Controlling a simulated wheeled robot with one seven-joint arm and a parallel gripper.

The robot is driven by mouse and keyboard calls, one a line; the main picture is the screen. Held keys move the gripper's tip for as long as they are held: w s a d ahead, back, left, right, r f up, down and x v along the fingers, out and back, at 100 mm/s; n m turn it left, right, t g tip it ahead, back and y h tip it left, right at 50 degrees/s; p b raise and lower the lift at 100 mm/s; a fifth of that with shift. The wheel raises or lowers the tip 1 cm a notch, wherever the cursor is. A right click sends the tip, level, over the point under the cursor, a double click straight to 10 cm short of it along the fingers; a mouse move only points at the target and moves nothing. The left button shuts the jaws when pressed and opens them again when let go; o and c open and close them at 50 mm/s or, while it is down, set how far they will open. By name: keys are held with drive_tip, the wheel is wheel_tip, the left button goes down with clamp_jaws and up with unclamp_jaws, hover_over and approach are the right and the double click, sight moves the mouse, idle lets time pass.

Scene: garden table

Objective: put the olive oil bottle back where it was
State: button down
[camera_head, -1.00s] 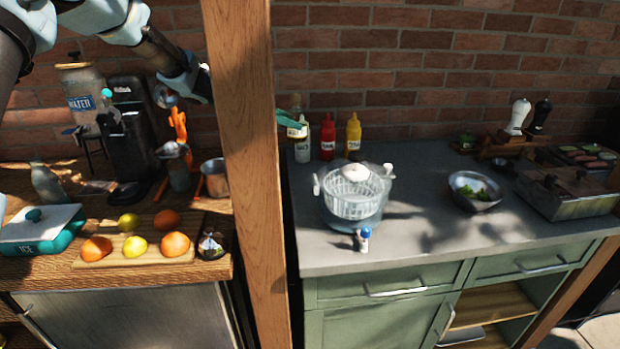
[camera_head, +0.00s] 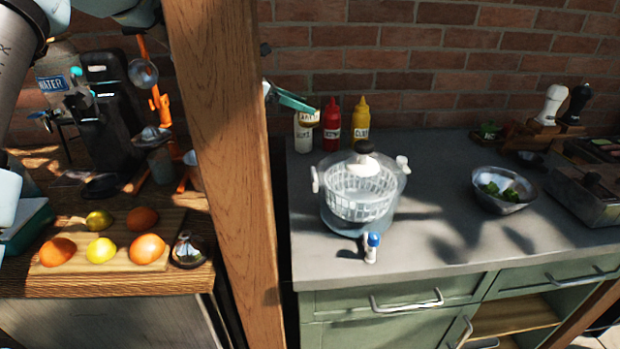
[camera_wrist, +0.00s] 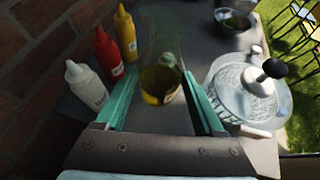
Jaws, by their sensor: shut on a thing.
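My gripper (camera_wrist: 160,80) is shut on the olive oil bottle (camera_wrist: 158,87), a see-through yellow-green glass thing between its teal fingers in the wrist view. In the head view my gripper (camera_head: 290,99) reaches out from behind the wooden post, above the white mayo bottle. Only a small part of the held bottle seems to show there, against the wall and sauce bottles. I cannot tell whether its base touches the grey counter (camera_head: 430,230).
White (camera_head: 303,135), red (camera_head: 331,125) and yellow (camera_head: 360,122) sauce bottles stand by the brick wall. A clear salad spinner (camera_head: 345,215) stands in front. A metal bowl (camera_head: 503,195) is to the right. The wooden post (camera_head: 225,150) hides part of my arm. Counter between spinner and bowl is clear.

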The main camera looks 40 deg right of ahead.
sight(301, 121)
drive_tip(key=f+b, duration=0.4)
drive_tip(key=f, duration=0.1)
drive_tip(key=shift+w+d, duration=0.15)
drive_tip(key=shift+d, duration=0.05)
drive_tip(key=shift+f+p, duration=1.4)
drive_tip(key=shift+f, duration=3.6)
drive_tip(key=shift+f, duration=0.2)
unclamp_jaws()
